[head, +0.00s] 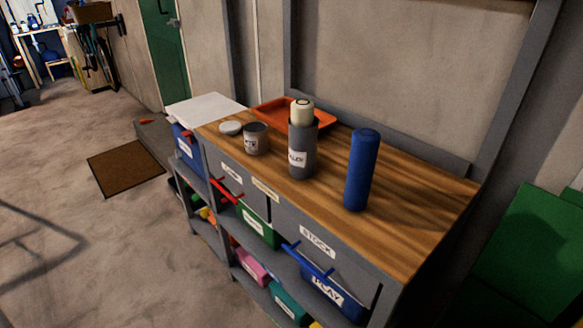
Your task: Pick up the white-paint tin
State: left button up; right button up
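A small grey tin (256,139) with a white label stands upright on the wooden top of the workbench (420,212), towards its left end. The label's print is too small to read for certain; it looks like the white-paint tin. The tin seems to be open at the top, and a round pale lid (230,128) lies flat just left of it. Neither of my grippers shows in the head view.
Right of the tin stand a taller grey container (302,160) with a cream cylinder (301,111) in it, and a blue cylinder (362,170). An orange tray (270,111) lies behind. Labelled bins (328,288) fill the shelves below. The floor left is mostly clear, with a brown mat (126,168).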

aim_at(256, 138)
jog(key=u, duration=0.4)
jog(key=k, duration=0.9)
jog(key=u, duration=1.55)
jog(key=i, duration=2.5)
jog(key=z, duration=1.8)
jog(key=i, duration=1.25)
jog(key=z, duration=1.15)
